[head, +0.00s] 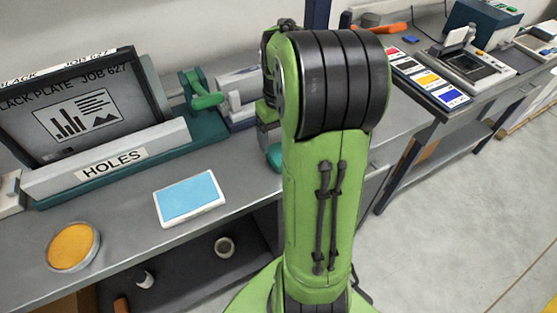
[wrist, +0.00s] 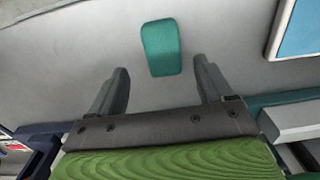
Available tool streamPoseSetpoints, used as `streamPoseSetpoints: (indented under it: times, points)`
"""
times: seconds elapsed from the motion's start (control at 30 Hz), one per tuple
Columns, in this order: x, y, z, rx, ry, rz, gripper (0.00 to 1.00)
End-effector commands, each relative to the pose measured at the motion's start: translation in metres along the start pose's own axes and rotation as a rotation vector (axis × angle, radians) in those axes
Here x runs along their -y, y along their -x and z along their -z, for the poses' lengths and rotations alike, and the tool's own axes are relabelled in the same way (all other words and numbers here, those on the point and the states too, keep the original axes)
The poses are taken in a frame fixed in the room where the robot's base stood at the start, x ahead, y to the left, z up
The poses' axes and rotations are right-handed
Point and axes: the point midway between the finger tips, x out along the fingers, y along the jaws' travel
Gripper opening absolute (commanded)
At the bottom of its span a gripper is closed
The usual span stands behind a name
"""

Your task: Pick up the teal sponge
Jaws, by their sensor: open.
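The teal sponge (wrist: 161,47) lies on the grey bench top in the wrist view, a small rounded block. My gripper (wrist: 162,80) is open, with its two dark fingers apart at the left and right below the sponge in the picture. The sponge is just beyond the fingertips, roughly centred between them, and nothing is held. In the head view only a small part of the sponge (head: 274,156) shows beside my green arm, which hides the rest of it. My fingers are hidden there.
On the grey bench (head: 125,225), a white tray with a blue pad (head: 189,197) and a round orange dish (head: 72,246) stand left of my arm. A second bench with ink cards (head: 430,80) is at right.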

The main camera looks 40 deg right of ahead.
Motion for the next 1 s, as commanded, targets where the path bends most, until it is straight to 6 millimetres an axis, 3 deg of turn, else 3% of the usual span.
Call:
streamPoseSetpoints:
  times: [0.37,0.63,1.0]
  points:
    - [0.003,-0.060,0.000,0.001,-0.001,0.000,0.81]
    - [0.003,-0.063,0.000,-0.002,0.000,-0.001,0.81]
    - [0.003,-0.062,0.000,-0.002,0.000,-0.001,0.26]
